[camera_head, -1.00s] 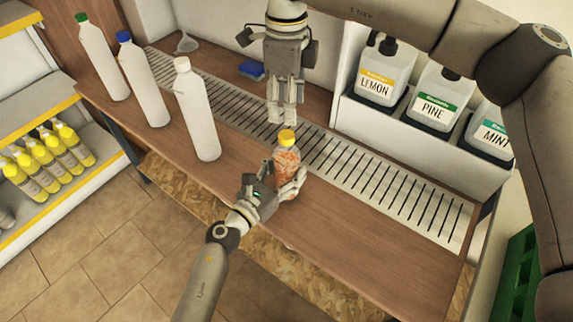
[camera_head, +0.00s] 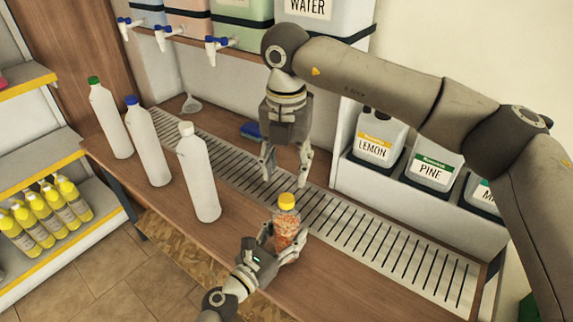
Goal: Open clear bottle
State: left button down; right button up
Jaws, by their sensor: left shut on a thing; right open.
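The clear bottle (camera_head: 287,226) has a yellow cap (camera_head: 287,201) and orange contents. It stands upright at the front edge of the grate, with the cap on. My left gripper (camera_head: 284,243) is shut around the lower part of the bottle from the front and hides some of it. My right gripper (camera_head: 284,181) points down above and slightly behind the cap. Its fingers are spread wide and empty, apart from the cap.
White bottles with green (camera_head: 110,120), blue (camera_head: 147,142) and white (camera_head: 198,173) caps stand at left. A blue sponge (camera_head: 250,130) and a funnel (camera_head: 191,104) lie behind. Labelled jugs (camera_head: 378,138) stand at right. Tanks with taps (camera_head: 217,43) sit above. The right grate (camera_head: 400,245) is clear.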

aim_at(286, 198)
jog(key=m, duration=1.2)
jog(key=shift+m, duration=0.4)
jog(key=shift+f, duration=4.05)
